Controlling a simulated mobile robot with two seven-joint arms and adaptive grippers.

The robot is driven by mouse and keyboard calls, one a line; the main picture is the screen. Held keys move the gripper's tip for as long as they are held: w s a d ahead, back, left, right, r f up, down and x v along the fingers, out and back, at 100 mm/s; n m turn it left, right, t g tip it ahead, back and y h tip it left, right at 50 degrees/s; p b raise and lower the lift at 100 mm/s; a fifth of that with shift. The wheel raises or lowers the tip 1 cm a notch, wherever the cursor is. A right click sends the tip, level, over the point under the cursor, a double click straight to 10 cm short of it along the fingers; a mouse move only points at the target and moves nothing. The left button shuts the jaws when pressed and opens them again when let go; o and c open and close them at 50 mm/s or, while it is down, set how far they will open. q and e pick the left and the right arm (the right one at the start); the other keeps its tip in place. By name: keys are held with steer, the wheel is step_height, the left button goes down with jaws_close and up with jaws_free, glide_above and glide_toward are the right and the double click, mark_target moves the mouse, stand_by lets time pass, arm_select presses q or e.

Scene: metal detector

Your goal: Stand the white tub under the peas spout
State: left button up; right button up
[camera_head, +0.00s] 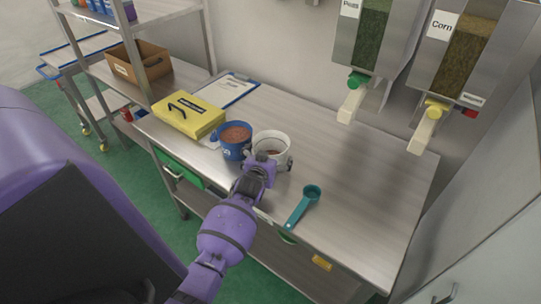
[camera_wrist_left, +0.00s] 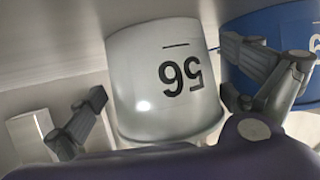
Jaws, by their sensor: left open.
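The white tub (camera_head: 274,138) stands on the steel table with some brown contents. In the left wrist view the white tub (camera_wrist_left: 165,80) fills the middle, with a black "56" upside down. My left gripper (camera_head: 262,162) is at the tub's near side. In the wrist view my left gripper (camera_wrist_left: 168,95) is open, with one finger toward each side of the tub; I cannot tell whether they touch it. The peas dispenser (camera_head: 370,35) hangs on the back wall, with a green knob and a pale peas spout (camera_head: 351,104) over the table. My right gripper is not in view.
A blue tub (camera_head: 235,138) of brown contents stands close left of the white tub. A teal scoop (camera_head: 303,205) lies to the right. The corn spout (camera_head: 424,132) hangs further right. A yellow box (camera_head: 190,113) and clipboard (camera_head: 230,88) lie left. The table under the spouts is clear.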

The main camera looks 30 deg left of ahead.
mark_target(277, 143)
arm_select(q)
steer(key=x, duration=0.2)
steer(key=shift+w+a+f, duration=0.1)
steer(key=shift+w, duration=0.15)
steer(key=c, duration=1)
steer(key=shift+c, duration=0.8)
